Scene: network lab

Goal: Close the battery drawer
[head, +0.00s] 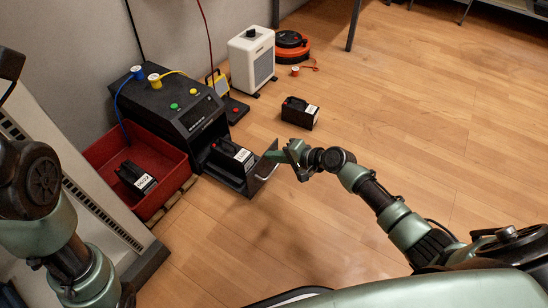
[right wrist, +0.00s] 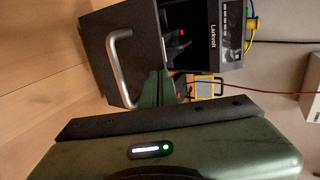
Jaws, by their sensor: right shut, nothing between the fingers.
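The battery drawer (head: 262,178) stands pulled out from the front of the black power unit (head: 176,108) on the floor. A black battery with a white label (head: 232,155) sits in it. The drawer's front panel and metal handle also show in the right wrist view (right wrist: 120,65). My right gripper (head: 282,154) is shut and empty at the far upper corner of the drawer front, beside the handle. Its green fingers show close to the panel in the right wrist view (right wrist: 160,88); I cannot tell whether they touch it. My left arm shows at the left, but its gripper does not.
A red bin (head: 168,172) with another battery (head: 135,178) stands left of the drawer. A white heater-like box (head: 252,60) and an orange reel (head: 291,45) stand farther back. The floor to the right is clear.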

